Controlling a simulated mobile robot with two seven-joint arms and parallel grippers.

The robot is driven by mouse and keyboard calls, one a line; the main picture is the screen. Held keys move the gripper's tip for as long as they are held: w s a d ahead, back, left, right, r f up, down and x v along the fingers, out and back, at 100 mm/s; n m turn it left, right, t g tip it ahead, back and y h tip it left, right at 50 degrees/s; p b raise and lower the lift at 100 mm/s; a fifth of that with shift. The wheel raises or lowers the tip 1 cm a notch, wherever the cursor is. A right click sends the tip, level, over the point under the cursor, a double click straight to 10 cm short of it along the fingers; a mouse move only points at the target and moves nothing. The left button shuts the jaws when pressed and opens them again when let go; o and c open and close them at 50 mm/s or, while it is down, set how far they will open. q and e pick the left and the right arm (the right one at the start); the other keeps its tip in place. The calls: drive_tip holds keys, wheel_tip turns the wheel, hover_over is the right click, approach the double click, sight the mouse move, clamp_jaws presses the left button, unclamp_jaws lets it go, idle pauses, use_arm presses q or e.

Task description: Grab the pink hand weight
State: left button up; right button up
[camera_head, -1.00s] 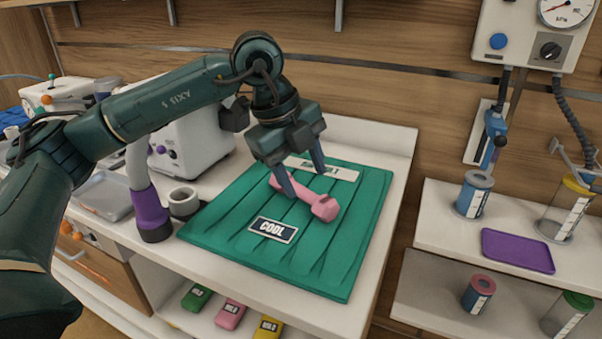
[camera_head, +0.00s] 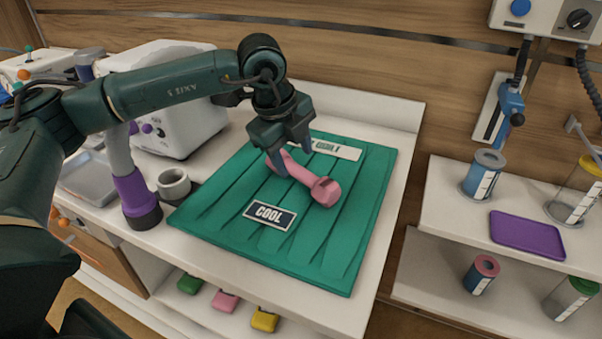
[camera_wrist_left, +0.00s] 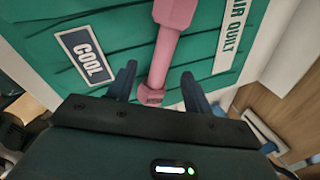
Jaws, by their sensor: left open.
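The pink hand weight (camera_head: 301,178) lies on the green quilt (camera_head: 337,243) on the white bedside top. In the head view its far end is partly hidden by my left gripper (camera_head: 293,168). My left gripper is open and points down over that end. In the left wrist view the weight (camera_wrist_left: 165,52) runs up the picture, with its near end between the two fingers of the gripper (camera_wrist_left: 158,85). A gap shows on each side, so the fingers do not touch it there. My right gripper is not in view.
A purple tray (camera_head: 527,235) lies on the right shelf.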

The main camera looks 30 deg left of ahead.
sight(300, 169)
use_arm(q)
drive_tip(key=shift+p+x, duration=0.3)
drive_tip(key=shift+x, duration=2.1)
drive_tip(key=shift+w, duration=0.15)
drive_tip(key=shift+r, duration=0.1)
clamp_jaws()
